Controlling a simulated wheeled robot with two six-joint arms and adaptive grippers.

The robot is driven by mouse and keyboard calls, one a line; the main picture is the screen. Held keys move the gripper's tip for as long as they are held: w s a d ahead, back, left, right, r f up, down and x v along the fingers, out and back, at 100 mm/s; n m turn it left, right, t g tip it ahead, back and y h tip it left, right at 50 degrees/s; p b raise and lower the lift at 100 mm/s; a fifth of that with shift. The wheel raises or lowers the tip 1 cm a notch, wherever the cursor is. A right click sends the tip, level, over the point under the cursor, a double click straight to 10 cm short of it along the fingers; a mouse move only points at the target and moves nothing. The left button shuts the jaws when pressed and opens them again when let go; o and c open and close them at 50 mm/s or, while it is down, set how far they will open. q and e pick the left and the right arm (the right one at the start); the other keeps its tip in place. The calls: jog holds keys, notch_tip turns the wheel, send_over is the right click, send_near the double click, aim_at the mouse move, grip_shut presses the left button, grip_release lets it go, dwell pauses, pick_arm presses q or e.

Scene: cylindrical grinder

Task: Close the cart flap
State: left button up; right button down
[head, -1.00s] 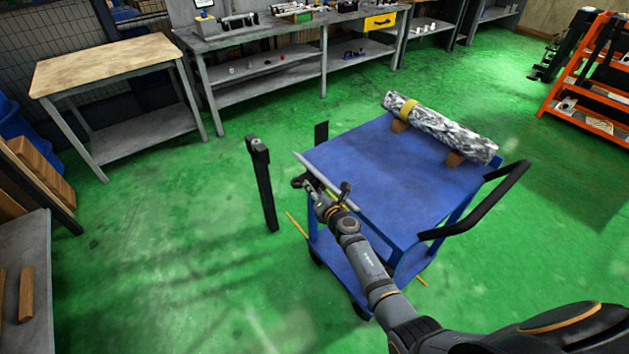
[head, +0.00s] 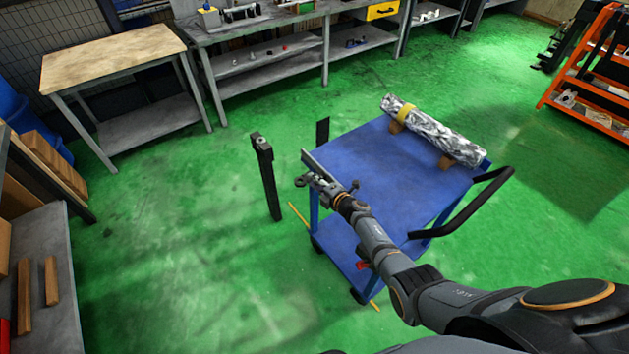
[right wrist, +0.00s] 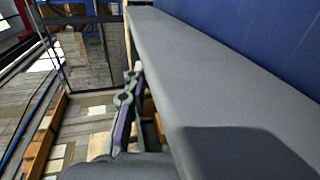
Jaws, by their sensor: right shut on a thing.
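The blue cart (head: 400,175) stands on the green floor in the middle of the head view. The cart flap (head: 319,166) is the narrow grey panel along the cart's left edge. In the right wrist view the flap (right wrist: 195,75) runs down the picture as a grey board, with the blue deck beside it. My right gripper (head: 304,181) is at the flap's outer side and shut on it; my arm hides the flap's near part. One finger shows beside the board in the right wrist view (right wrist: 130,95). My left gripper is not in view.
A wrapped roll (head: 435,133) lies on supports on the cart deck. A black handle (head: 478,205) sticks out at the cart's right. A black post (head: 267,180) stands just left of the cart. A wooden-topped table (head: 110,58) is at the back left. Floor between is clear.

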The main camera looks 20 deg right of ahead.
jog(key=shift+r, duration=0.15)
dwell(0.4)
jog(key=c, duration=1.1)
grip_release()
jog(key=shift+d, duration=0.1)
jog(key=shift+o, duration=0.2)
jog(key=v, duration=1.2)
